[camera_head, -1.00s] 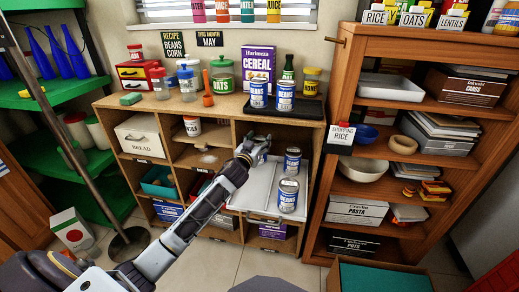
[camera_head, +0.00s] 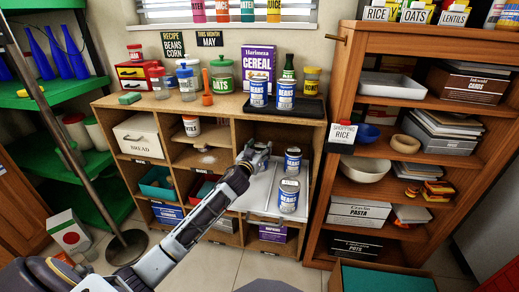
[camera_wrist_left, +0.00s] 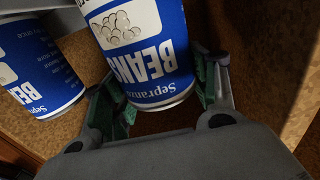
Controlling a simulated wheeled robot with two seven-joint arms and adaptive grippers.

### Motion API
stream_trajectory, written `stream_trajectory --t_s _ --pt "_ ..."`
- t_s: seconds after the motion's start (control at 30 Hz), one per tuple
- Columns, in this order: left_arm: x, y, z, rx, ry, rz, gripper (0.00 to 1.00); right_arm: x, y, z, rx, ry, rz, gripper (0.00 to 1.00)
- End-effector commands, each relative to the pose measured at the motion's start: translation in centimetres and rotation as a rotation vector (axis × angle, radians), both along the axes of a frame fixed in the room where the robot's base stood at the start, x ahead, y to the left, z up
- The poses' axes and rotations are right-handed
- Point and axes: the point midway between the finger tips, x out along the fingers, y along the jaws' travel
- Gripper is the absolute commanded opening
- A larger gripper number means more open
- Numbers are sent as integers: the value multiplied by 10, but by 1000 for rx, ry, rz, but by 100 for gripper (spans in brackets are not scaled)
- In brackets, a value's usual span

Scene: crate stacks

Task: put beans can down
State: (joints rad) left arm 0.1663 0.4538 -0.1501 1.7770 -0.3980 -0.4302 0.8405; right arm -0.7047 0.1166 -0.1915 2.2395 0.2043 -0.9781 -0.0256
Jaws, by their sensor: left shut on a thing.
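My left gripper (camera_head: 260,152) is at the opening of the right upper compartment of the low wooden cabinet. In the left wrist view its green-padded fingers (camera_wrist_left: 165,100) are shut on a blue and white beans can (camera_wrist_left: 140,50). The gripper mostly hides this can in the head view, and I cannot tell whether its base touches a surface. A second beans can shows beside it in the left wrist view (camera_wrist_left: 38,65). Two beans cans, one farther back (camera_head: 293,161) and one nearer (camera_head: 289,197), stand upright to the right of my gripper. My right gripper is not in view.
A light grey tray (camera_head: 258,199) lies under the nearer can. A tall wooden shelf (camera_head: 327,190) borders the right side.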

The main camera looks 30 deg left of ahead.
Motion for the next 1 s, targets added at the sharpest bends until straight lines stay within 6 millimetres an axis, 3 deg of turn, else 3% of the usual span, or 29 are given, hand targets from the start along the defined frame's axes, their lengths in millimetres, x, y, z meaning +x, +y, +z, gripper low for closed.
stream_trajectory --t_s 0.03,0.07,0.23,0.7,1.0 --pt "0 0 0 -1 -2 0 15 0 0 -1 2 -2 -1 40" --pt "0 0 -2 -1 1 0 60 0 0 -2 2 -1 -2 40" --pt "0 0 -2 0 1 0 80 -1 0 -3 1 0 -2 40" --pt "0 0 1 0 0 0 80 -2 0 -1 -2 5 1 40" --pt "-14 -2 1 -1 2 0 80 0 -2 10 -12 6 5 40"
